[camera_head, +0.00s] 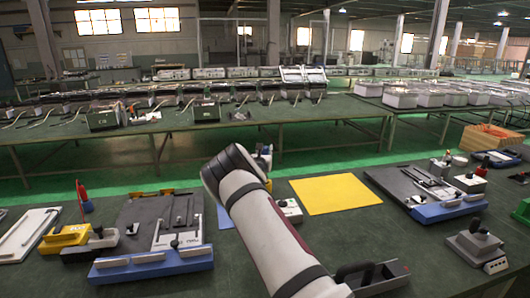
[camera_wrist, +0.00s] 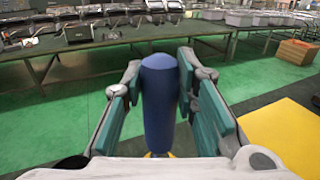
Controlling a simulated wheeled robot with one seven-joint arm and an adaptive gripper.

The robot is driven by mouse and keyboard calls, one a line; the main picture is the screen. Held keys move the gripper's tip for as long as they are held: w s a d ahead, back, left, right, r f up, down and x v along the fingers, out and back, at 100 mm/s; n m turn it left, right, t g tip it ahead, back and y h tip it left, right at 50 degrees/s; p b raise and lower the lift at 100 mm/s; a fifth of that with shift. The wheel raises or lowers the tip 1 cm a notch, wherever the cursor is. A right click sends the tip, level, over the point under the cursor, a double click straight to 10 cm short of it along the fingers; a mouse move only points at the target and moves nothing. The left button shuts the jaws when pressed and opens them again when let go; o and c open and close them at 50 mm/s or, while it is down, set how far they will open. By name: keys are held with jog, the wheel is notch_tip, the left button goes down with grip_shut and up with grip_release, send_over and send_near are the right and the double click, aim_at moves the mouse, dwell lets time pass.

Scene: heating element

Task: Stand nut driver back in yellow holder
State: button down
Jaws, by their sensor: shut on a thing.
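My gripper (camera_wrist: 160,88) is shut on the nut driver (camera_wrist: 159,110), whose thick blue handle stands between the teal finger pads in the wrist view. The driver's lower end is mostly hidden, with a bit of yellow showing below the handle. In the head view my arm reaches over the table and hides most of the gripper and the driver.
A black bin (camera_head: 92,246) adjoins the yellow holder. A grey fixture with a blue base (camera_head: 150,266) lies right of it. A yellow sheet (camera_head: 335,194) lies flat right of my arm, with another fixture (camera_head: 430,190) beyond. An open tray (camera_head: 375,279) is near the front.

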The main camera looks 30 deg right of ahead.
jog(key=shift+f+b, duration=0.3)
jog(key=shift+f, duration=2.25)
jog(key=c, duration=1.2)
grip_release()
jog(key=shift+f, duration=0.15)
jog(key=shift+s, duration=0.1)
jog(key=v, duration=1.2)
jog(key=shift+d, duration=0.1)
